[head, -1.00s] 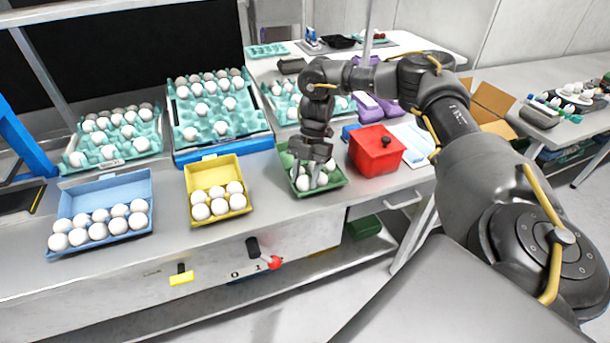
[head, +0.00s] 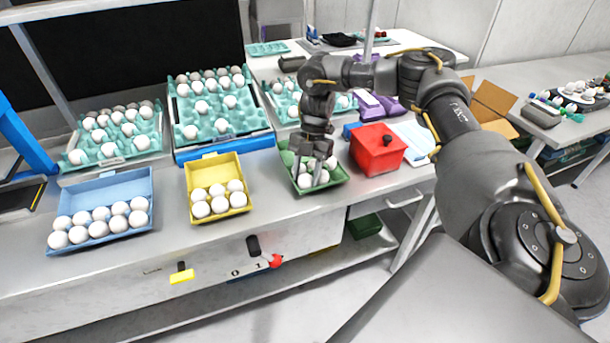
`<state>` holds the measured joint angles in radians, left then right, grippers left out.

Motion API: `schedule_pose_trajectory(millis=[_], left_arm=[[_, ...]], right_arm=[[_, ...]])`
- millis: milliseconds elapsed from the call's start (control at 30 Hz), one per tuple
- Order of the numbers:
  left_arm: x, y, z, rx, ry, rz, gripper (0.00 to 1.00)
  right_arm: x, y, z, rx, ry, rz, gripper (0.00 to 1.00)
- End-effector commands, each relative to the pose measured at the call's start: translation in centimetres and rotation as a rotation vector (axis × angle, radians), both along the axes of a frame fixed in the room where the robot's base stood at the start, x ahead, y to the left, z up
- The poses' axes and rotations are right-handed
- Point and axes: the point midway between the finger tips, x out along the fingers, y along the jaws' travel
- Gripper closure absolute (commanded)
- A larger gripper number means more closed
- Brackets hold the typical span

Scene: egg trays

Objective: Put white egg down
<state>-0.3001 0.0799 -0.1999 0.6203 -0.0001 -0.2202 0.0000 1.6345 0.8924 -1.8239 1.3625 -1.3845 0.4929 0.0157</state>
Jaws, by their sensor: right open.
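A green egg carton (head: 341,179) stands on the counter between the yellow carton and the red box. White eggs (head: 305,181) lie in it, partly hidden by my gripper. My right gripper (head: 306,176) reaches down into the green carton from above. Its jaws are open, with fingertips close around the eggs; I cannot tell whether they touch one. My left gripper does not show.
A yellow carton (head: 219,166) and a blue carton (head: 105,187), both with white eggs, stand to the left. Teal egg trays (head: 222,105) stand behind. A red box (head: 377,150) is close on the right. Bare counter lies in front of the cartons.

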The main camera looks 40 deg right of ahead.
Motion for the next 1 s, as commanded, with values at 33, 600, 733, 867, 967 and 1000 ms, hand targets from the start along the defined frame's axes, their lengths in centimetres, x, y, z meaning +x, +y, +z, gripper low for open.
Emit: schedule_pose_trajectory(millis=[33, 600, 733, 867, 967, 1000], left_arm=[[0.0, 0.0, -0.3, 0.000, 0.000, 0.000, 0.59], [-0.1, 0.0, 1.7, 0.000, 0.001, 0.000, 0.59], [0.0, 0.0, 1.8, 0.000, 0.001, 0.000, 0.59], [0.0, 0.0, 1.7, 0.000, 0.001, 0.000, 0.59], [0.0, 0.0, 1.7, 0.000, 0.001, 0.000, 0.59], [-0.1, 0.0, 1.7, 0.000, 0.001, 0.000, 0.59]], right_arm=[[0.5, -0.4, 1.1, 0.002, -0.011, -0.007, 0.40], [2.2, -3.9, 10.4, 0.003, -0.011, -0.008, 0.39], [2.2, -4.0, 10.7, 0.004, -0.012, -0.009, 0.39], [2.2, -4.0, 10.7, 0.004, -0.012, -0.009, 0.39], [2.2, -4.0, 10.7, 0.004, -0.012, -0.009, 0.39], [2.2, -4.0, 10.7, 0.004, -0.012, -0.009, 0.39]])
